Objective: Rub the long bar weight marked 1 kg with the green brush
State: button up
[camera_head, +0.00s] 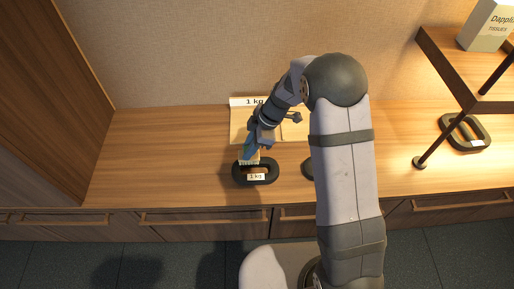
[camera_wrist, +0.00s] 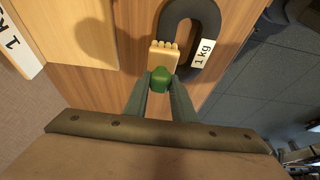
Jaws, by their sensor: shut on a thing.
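The green brush (camera_wrist: 160,78) is between the fingers of my gripper (camera_wrist: 159,88), its pale bristles pointing away from my wrist. In the head view the brush (camera_head: 249,157) hangs below my gripper (camera_head: 257,143), at the upper left edge of a dark loop-shaped weight labelled 1 kg (camera_head: 240,176). This weight also shows in the wrist view (camera_wrist: 213,22); I cannot tell whether the bristles touch it. A long white bar marked 1 kg (camera_head: 240,102) lies farther back, partly behind my arm. Its end shows in the wrist view (camera_wrist: 14,48).
A pale wooden tray or board (camera_head: 238,127) lies in front of the white bar. The counter's left part is clear.

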aim_at(240, 155)
jog(key=shift+a, duration=1.25)
jog(key=shift+a+r, duration=0.15)
jog(key=shift+a, duration=0.1)
notch_tip(240, 155, up, 8)
jog(key=p, duration=0.4)
jog(key=shift+d, duration=0.1)
